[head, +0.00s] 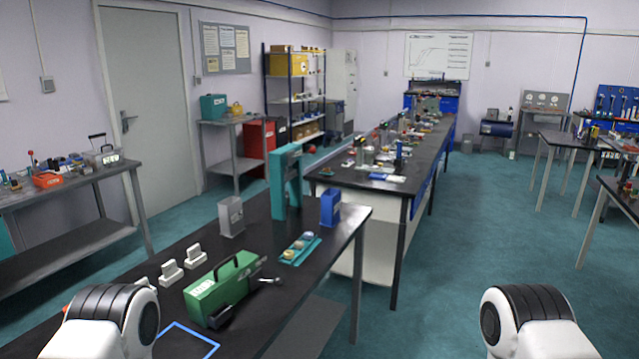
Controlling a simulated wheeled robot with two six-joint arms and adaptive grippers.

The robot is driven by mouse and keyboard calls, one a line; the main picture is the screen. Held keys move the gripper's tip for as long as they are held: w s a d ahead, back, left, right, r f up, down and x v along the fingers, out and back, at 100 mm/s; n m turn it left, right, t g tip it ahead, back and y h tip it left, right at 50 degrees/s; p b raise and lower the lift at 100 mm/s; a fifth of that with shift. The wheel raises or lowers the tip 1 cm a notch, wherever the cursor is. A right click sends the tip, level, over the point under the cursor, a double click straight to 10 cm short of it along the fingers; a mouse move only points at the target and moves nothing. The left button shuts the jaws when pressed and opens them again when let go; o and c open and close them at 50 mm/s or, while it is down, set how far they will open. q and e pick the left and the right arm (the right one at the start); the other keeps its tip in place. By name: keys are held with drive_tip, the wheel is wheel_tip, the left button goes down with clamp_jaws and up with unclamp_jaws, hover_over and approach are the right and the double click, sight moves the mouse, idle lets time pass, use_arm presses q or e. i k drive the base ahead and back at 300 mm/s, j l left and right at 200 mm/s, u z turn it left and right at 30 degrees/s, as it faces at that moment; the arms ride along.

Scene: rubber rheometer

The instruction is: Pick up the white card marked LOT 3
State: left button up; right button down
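No card can be read as LOT 3 from here. Two small white blocks or card holders stand on the near dark bench, a front one (171,273) and a back one (195,257); any marking on them is too small to read. A flat white piece (396,179) lies on the near end of the long middle bench, also unreadable. Only white and black links of my two arms show at the bottom left and bottom right. Neither gripper is in view.
The near bench (262,290) holds a green case (222,288), a grey bin (231,216), a teal frame (287,182), a blue holder (330,208) and a teal tray (301,248) of small round pieces. Open floor (470,235) lies right of the benches.

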sight(170, 269)
drive_tip(key=u, duration=0.85)
